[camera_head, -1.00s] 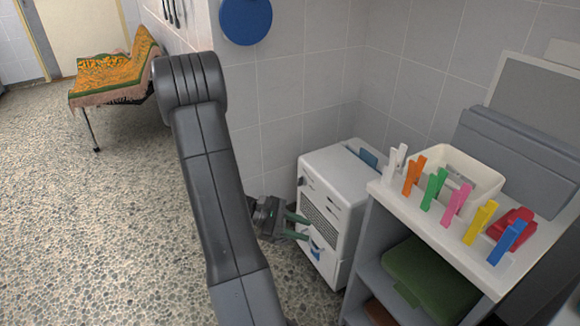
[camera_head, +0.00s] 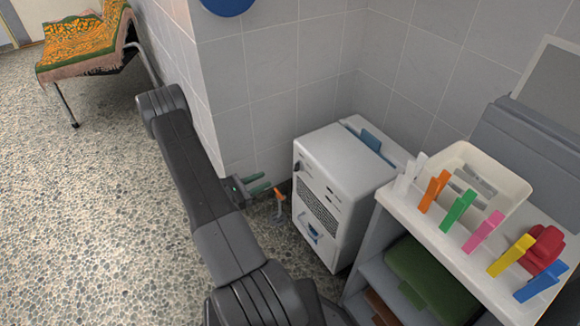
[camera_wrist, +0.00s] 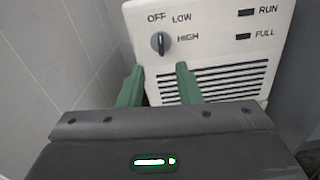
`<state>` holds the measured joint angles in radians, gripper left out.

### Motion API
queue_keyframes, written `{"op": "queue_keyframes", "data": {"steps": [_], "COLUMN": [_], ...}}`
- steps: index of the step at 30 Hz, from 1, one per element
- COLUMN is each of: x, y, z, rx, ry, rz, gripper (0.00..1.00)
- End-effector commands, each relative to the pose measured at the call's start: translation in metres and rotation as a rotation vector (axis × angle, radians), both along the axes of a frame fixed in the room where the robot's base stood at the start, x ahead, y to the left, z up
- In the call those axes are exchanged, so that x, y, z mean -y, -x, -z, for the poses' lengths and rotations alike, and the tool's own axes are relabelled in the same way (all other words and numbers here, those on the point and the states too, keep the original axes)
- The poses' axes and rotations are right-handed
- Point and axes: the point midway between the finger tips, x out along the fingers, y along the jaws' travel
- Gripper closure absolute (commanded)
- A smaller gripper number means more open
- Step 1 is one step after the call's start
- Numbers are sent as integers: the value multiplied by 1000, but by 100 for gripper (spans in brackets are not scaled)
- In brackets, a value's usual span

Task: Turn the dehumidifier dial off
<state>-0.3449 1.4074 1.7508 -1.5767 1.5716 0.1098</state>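The white dehumidifier (camera_head: 345,160) stands on the floor against the tiled wall, left of the shelf. Its dark dial (camera_wrist: 160,43) shows at the upper left of the front panel in the wrist view. OFF is printed above it, LOW up and right, HIGH to its right. The knob's grip looks roughly upright; which end is the pointer is hard to tell. My gripper (camera_wrist: 158,68) is open and empty, its green fingers apart below the dial and not touching it. In the head view my gripper (camera_head: 264,182) is left of the dehumidifier front.
A shelf (camera_head: 392,205) with coloured clothes pegs and a cream tray (camera_head: 505,205) stands close on the right. A small orange object (camera_head: 280,197) is between my gripper and the dehumidifier. The pebbled floor (camera_head: 90,210) is clear at left.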

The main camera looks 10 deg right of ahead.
Motion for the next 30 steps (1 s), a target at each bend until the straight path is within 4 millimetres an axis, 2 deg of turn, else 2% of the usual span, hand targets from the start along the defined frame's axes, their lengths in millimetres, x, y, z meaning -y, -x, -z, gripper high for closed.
{"op": "queue_keyframes", "data": {"steps": [9,18,24,30], "x": [52,95,110,112], "y": [-17,-33,-39,-40], "z": [2,1,0,0], "rx": [1,2,2,1], "ry": [-1,-1,-1,-1], "rz": [8,6,3,3], "gripper": [69,69,69,69]}}
